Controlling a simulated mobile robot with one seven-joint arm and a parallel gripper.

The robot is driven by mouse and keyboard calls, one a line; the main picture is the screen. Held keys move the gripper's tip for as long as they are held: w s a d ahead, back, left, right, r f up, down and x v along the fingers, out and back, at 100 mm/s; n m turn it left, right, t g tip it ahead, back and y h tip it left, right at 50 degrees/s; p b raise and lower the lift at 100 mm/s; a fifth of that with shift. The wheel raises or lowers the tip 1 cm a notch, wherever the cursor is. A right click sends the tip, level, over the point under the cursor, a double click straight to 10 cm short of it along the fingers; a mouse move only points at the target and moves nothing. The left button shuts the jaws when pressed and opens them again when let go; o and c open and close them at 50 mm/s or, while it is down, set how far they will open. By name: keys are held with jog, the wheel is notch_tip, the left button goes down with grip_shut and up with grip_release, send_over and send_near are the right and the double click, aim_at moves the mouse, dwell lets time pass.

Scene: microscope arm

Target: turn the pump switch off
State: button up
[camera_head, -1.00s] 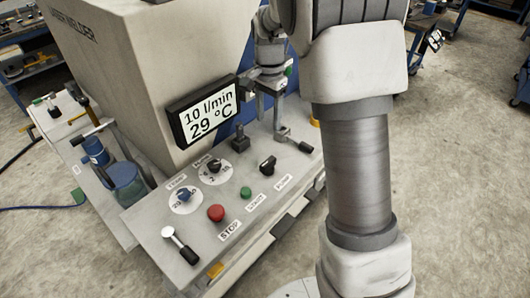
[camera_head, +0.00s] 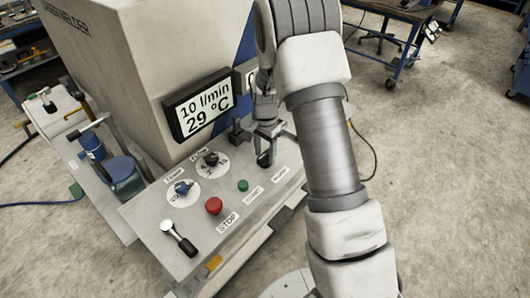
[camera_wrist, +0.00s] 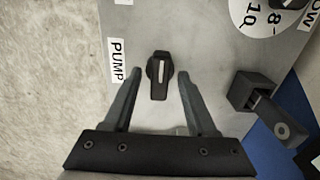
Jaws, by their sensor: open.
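The pump switch is a black rotary knob (camera_wrist: 159,78) with a white pointer line, beside a PUMP label (camera_wrist: 118,60) in the wrist view. Its line runs nearly up and down in that picture. In the head view the dark knob (camera_head: 264,160) shows at the panel's right part, partly hidden by my gripper. My gripper (camera_wrist: 159,73) is open, with one finger on each side of the knob and a visible gap on both sides in the wrist view. In the head view my gripper (camera_head: 266,137) is just over the knob.
The panel also bears a red STOP button (camera_head: 214,206), a green button (camera_head: 243,185), two dials, a black-gripped lever (camera_head: 180,239) and a display (camera_head: 200,106) reading 10 l/min and 29 °C. A black block (camera_wrist: 256,92) stands close to my right finger in the wrist view.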

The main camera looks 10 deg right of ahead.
jog(key=shift+f, duration=0.1)
grip_shut()
dwell(0.3)
jog(key=shift+n+b, duration=0.3)
jog(key=shift+n, duration=0.1)
jog(key=n+b, duration=0.1)
jog(key=n, duration=0.2)
jog(key=shift+f, duration=0.1)
jog(key=n+b, duration=0.2)
jog(key=n, duration=0.3)
jog(key=shift+n, duration=0.3)
jog(key=n, duration=0.4)
jog(key=shift+b, duration=0.4)
jog(key=n, duration=0.4)
jog(key=shift+n, duration=0.4)
